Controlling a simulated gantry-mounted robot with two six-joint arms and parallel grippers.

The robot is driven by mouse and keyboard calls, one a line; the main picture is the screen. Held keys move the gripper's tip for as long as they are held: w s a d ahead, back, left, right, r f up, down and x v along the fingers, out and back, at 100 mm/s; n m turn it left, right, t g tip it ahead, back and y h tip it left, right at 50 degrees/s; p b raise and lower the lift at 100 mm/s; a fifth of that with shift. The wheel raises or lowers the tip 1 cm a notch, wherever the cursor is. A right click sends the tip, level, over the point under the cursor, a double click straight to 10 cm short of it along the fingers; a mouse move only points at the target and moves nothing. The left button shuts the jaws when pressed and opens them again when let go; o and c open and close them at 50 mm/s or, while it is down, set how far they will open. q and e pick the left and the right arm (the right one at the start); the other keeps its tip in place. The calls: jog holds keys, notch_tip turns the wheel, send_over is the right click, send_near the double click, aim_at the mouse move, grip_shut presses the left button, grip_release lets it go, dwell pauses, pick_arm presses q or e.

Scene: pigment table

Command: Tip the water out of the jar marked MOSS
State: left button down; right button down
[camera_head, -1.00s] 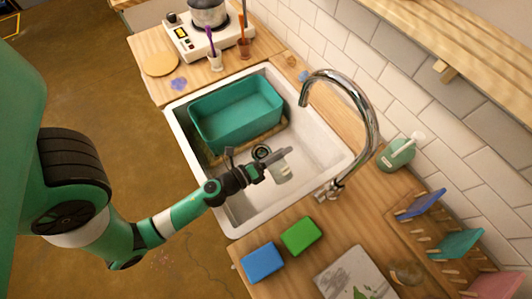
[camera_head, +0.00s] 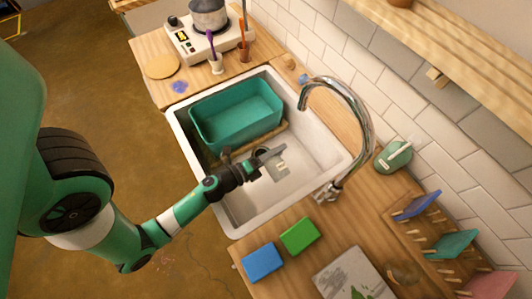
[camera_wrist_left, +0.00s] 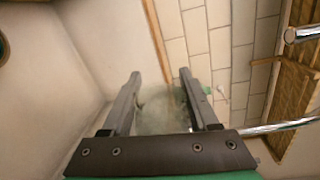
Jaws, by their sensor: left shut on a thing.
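My left gripper (camera_head: 272,160) is over the white sink basin (camera_head: 318,150) and shut on a clear glass jar (camera_head: 278,171). The jar has a pale label patch, too small to read. In the left wrist view the jar (camera_wrist_left: 158,112) is between the two fingers (camera_wrist_left: 160,98), blurred and see-through. It appears tilted in the basin. Its mouth and any water in it cannot be made out. My right gripper is not in view.
A teal tub (camera_head: 237,118) fills the basin's far left. The faucet (camera_head: 362,125) arches over the right side. A blue sponge (camera_head: 263,262) and green sponge (camera_head: 299,236) lie on the near counter. A soap dispenser (camera_head: 393,157) stands right of the faucet.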

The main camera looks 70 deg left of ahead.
pick_arm(q)
jog(key=n+p, duration=0.2)
jog(key=shift+a+n, duration=0.3)
dwell(0.3)
jog(key=shift+s+a+r+n+h+p, duration=0.15)
jog(key=shift+n+h+p, duration=0.15)
jog(key=shift+n+p, duration=0.4)
jog(key=n+p, duration=0.2)
jog(key=p, duration=0.1)
jog(key=r+n+p, duration=0.1)
jog(key=n, duration=0.1)
jog(key=shift+s+a+p, duration=0.1)
jog(key=shift+a+p, duration=0.2)
jog(key=shift+a, duration=0.1)
dwell(0.5)
dwell(0.6)
